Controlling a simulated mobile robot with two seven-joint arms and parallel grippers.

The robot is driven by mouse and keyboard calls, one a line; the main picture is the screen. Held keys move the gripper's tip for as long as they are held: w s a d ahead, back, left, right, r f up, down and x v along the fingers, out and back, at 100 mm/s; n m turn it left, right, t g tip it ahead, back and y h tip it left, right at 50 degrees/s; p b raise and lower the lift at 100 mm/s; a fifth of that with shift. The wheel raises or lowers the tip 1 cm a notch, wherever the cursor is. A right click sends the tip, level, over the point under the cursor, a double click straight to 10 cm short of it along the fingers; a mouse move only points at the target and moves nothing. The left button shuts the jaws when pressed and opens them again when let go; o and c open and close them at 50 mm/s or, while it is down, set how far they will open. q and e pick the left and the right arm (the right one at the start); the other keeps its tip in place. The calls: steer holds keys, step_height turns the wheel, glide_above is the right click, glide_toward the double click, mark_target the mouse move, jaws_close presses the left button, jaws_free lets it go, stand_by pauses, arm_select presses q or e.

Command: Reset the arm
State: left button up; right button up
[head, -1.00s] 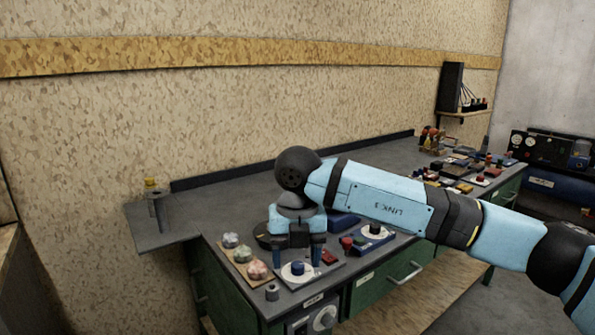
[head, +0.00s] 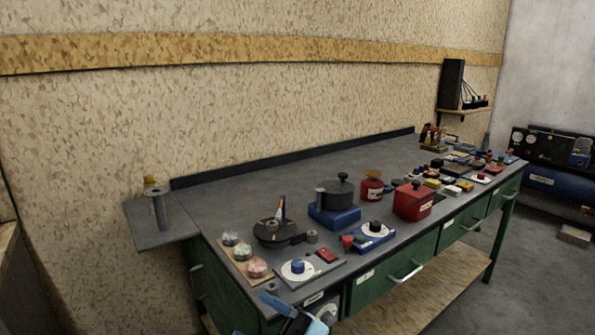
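Part of my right arm, light blue and dark, shows at the bottom edge of the head view, with what looks like its gripper (head: 285,308) by the front left corner of the workbench (head: 262,182). Its fingers are too cut off and small to tell open from shut. Nothing can be made out in it. My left gripper is not in view.
The bench holds a blue knob on a white disc (head: 297,267), a dark round device (head: 275,232), a dark pot (head: 338,194) on a blue base, and a red box (head: 412,201). Several small parts crowd the far right end. The bench's back left is clear.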

steer(key=d+f+m+t+h, duration=1.3)
steer(key=f+m+h, duration=0.1)
steer(key=m, duration=0.4)
steer(key=s+d+f+m+g+h, duration=0.55)
steer(key=s+d+f, duration=0.45)
steer(key=s+f, duration=0.4)
arm_select(q)
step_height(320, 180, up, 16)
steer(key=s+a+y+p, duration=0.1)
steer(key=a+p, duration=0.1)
steer(key=p, duration=2.3)
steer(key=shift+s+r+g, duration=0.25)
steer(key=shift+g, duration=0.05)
arm_select(e)
step_height(320, 180, up, 15)
steer(key=d+g+h, duration=0.1)
steer(key=d, duration=0.1)
steer(key=shift+d+r+n, duration=0.15)
steer(key=shift+d+n, duration=0.05)
steer(key=shift+n, duration=0.25)
